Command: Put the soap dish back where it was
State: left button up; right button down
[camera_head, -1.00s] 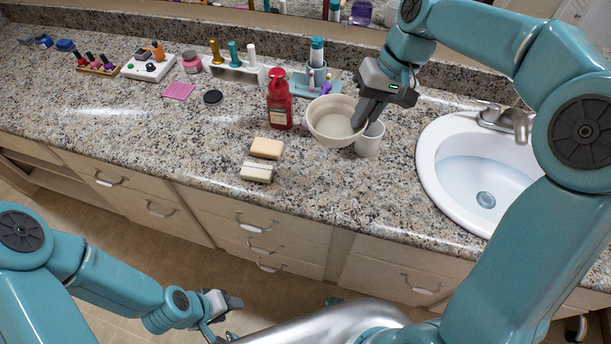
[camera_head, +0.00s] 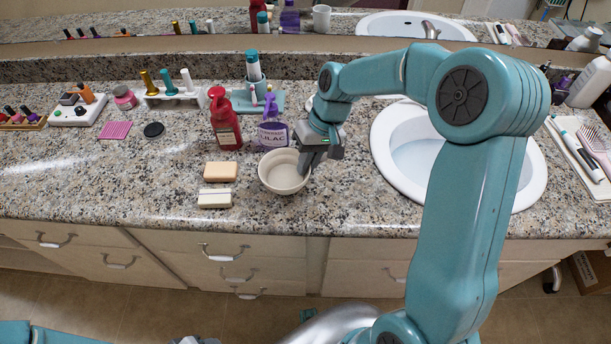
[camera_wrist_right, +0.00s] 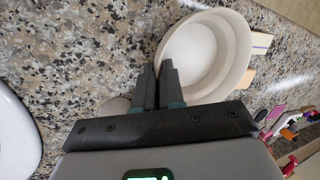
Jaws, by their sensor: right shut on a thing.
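The soap dish, a round cream bowl (camera_head: 268,180), is in front of the lilac pump bottle and right of two soap bars. My right gripper (camera_head: 306,164) is shut on its right rim. In the right wrist view the dish (camera_wrist_right: 238,50) shows empty, its rim between the fingertips (camera_wrist_right: 157,82). It is low over the counter or on it; I cannot tell which. My left gripper (camera_head: 194,341) barely shows at the bottom edge, and its fingers are cut off.
An orange soap bar (camera_head: 220,171) and a pale bar (camera_head: 215,198) lie left of the dish. A red pump bottle (camera_head: 225,122) and the lilac bottle (camera_head: 272,133) stand behind. The sink (camera_head: 400,150) is to the right. Counter (camera_head: 290,215) in front is clear.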

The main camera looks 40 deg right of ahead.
aim_at(306, 185)
notch_tip(306, 185, down, 5)
jog(key=shift+w+r, duration=0.1)
jog(key=shift+a, duration=0.1)
jog(key=shift+f+b, duration=0.2)
jog(key=shift+b, duration=0.2)
jog(key=c, duration=1.2)
grip_release()
jog(key=shift+c, duration=0.2)
jog(key=shift+r, duration=0.1)
jog(key=shift+r, duration=0.1)
